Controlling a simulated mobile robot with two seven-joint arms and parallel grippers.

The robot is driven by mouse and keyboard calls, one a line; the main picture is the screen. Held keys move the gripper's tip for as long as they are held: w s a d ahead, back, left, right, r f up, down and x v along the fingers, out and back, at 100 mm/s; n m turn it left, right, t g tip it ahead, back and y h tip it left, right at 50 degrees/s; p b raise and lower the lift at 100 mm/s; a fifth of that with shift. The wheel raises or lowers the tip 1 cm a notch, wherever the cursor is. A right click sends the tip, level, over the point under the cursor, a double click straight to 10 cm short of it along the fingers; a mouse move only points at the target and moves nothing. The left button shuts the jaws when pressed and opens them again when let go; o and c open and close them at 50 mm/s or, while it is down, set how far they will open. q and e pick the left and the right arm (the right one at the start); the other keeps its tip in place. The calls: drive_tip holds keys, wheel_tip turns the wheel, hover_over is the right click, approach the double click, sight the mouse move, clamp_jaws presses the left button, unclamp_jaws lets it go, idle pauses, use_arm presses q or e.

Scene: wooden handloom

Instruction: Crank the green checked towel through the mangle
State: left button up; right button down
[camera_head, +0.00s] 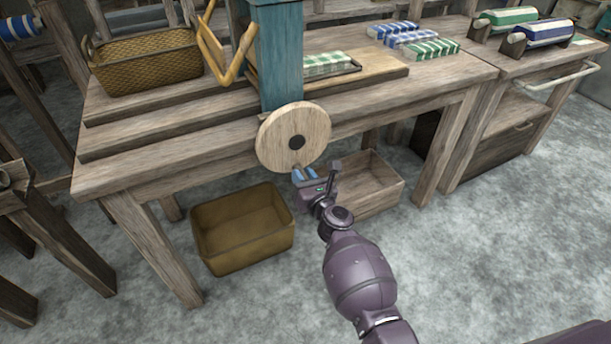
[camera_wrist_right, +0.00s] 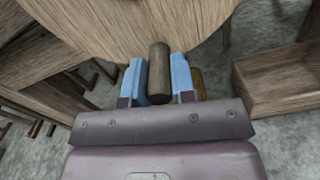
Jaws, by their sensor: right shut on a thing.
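The mangle's blue-green post (camera_head: 281,60) stands at the table's front edge. Its round wooden crank wheel (camera_head: 312,127) faces me, with a dark hub in the middle. My right gripper (camera_head: 304,174) is at the bottom of the wheel. In the right wrist view its blue fingers (camera_wrist_right: 158,88) are on either side of the wooden crank handle (camera_wrist_right: 159,62), shut on it. The green checked towel (camera_head: 327,63) lies flat on a tray behind the post, to its right. The rollers are hidden behind the post. My left gripper is out of view.
A wicker basket (camera_head: 146,62) stands at the table's left. Folded blue and green striped cloths (camera_head: 432,47) lie at the back right. A tan bin (camera_head: 243,250) and an open wooden crate (camera_head: 385,200) sit on the floor below. Floor to the right is clear.

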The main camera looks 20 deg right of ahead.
sight(294, 132)
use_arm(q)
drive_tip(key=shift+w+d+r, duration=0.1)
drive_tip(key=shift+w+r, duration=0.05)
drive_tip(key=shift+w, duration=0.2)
use_arm(e)
drive_tip(key=shift+a+r, duration=0.2)
drive_tip(key=shift+a, duration=0.05)
drive_tip(key=c, duration=1)
unclamp_jaws()
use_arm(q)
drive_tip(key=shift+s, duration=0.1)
use_arm(e)
drive_tip(key=shift+o, duration=0.2)
drive_tip(key=shift+d, duration=0.1)
drive_tip(key=shift+r, duration=0.2)
wheel_tip(294, 132, up, 11)
drive_tip(key=p, duration=0.7)
drive_tip(key=shift+w+f, duration=0.1)
drive_tip(key=shift+f, duration=0.05)
wheel_tip(294, 132, up, 8)
drive_tip(key=p, duration=0.5)
drive_tip(key=shift+f, duration=0.15)
drive_tip(key=shift+r+p, duration=0.6)
drive_tip(key=shift+p, duration=0.2)
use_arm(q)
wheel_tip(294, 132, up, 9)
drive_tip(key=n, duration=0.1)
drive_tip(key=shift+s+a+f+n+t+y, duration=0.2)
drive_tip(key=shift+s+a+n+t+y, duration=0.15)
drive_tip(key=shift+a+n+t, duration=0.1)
